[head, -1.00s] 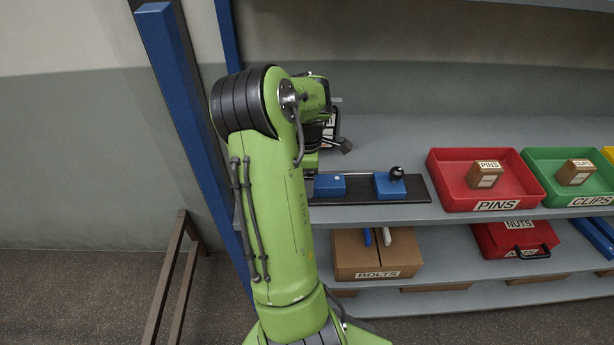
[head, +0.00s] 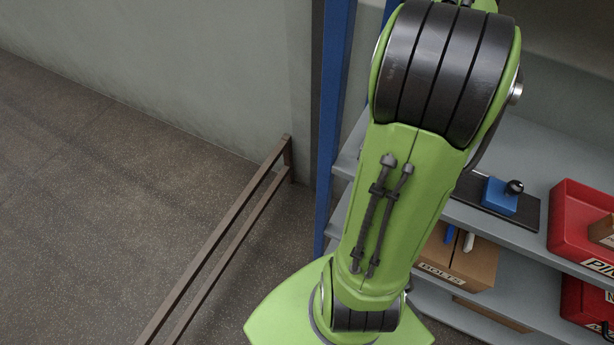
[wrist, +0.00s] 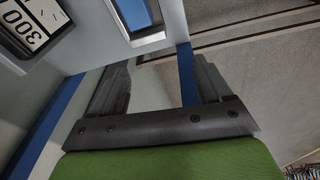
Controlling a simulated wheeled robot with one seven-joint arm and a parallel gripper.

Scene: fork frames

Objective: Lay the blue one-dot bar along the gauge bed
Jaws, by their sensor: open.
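In the head view a dark plate (head: 530,210) on the upper shelf carries a blue block (head: 502,196) with a black knob. I cannot tell for sure whether this is the gauge bed; my arm hides its left part. A blue piece (head: 449,233) stands in the brown BOLTS box below; no dot shows on it. In the wrist view a blue surface (wrist: 134,13) shows within a pale frame at the top; I cannot tell what it is. My gripper (wrist: 158,72) is open and empty, clear of that frame. It is hidden in the head view.
The BOLTS box (head: 462,262) stands on the lower shelf with a white piece (head: 469,242) in it. A red tray (head: 580,225) is at the right. A blue shelf post (head: 334,120) and a brown floor rail (head: 225,255) lie left of my arm. A card reading 300 (wrist: 35,28) shows in the wrist view.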

